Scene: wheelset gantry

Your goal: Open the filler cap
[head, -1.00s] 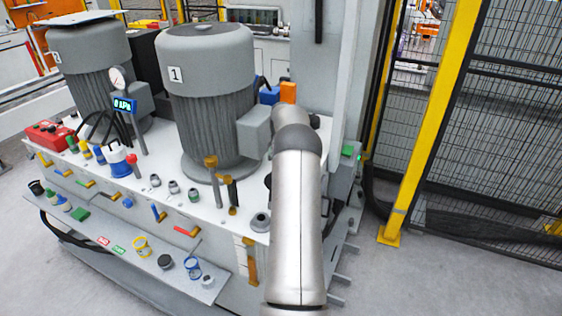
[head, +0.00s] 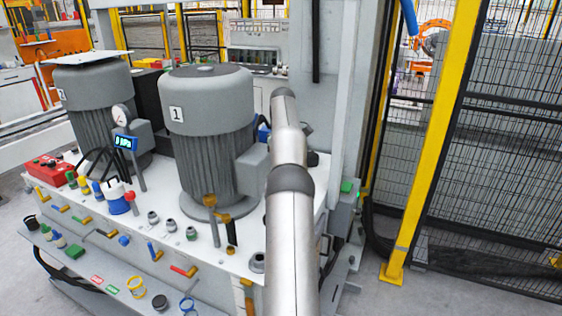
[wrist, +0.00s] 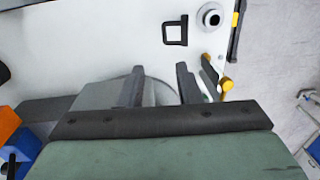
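I cannot tell for certain which part is the filler cap. A round grey fitting with a dark centre (wrist: 211,17) stands on the white tank top at the upper right of the wrist view. A similar round fitting (head: 257,262) shows in the head view, left of my arm near the tank's front edge. My gripper (wrist: 160,86) shows two dark fingers spread wide with nothing held between them. The round fitting lies beyond the fingers, apart from them. In the head view my arm hides the gripper.
Motor 1 (head: 208,130) stands left of my arm. Brass-topped fittings (head: 216,210) stand in front of it; a brass-coloured part (wrist: 228,84) lies right of my fingers. A black rectangular handle (wrist: 175,30) is on the white top. A fence with a yellow post (head: 425,160) stands right.

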